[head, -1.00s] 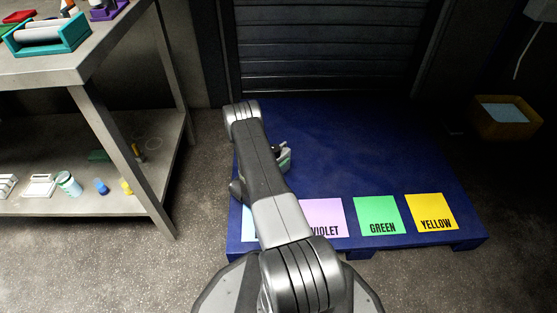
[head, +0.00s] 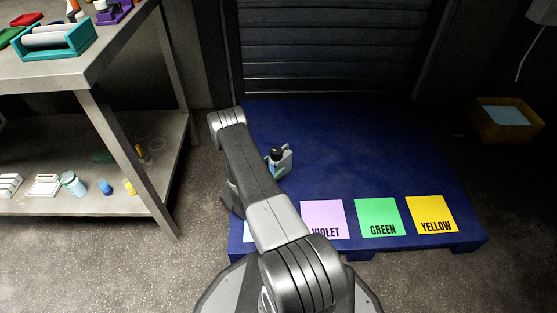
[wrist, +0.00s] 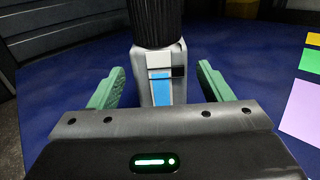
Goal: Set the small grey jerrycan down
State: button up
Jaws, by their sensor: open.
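The small grey jerrycan (head: 284,160) stands upright on the blue pallet (head: 350,140), beside my arm in the head view. It has a black cap and a blue and white label. In the wrist view the jerrycan (wrist: 161,78) is straight ahead, between and beyond the green finger pads of my gripper (wrist: 160,88). The fingers are spread wide, with a gap on each side of the can.
Coloured cards lie along the pallet's front edge: violet (head: 323,216), green (head: 378,215), yellow (head: 431,213), and one partly hidden by my arm. A metal workbench (head: 100,80) stands at left. A yellow bin (head: 506,122) is at right. The pallet's middle and right are clear.

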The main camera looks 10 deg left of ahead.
aim_at(280, 157)
jog(key=p+v, duration=0.1)
jog(key=v, duration=0.6)
jog(key=shift+w, duration=0.1)
jog(key=b+x, duration=0.3)
jog(key=x, duration=0.9)
jog(key=shift+d+f, duration=0.15)
jog(key=shift+d, duration=0.1)
jog(key=shift+a+r+p, duration=0.15)
jog(key=shift+r+p, duration=0.2)
jog(key=shift+r, duration=0.85)
jog(key=shift+f, duration=0.1)
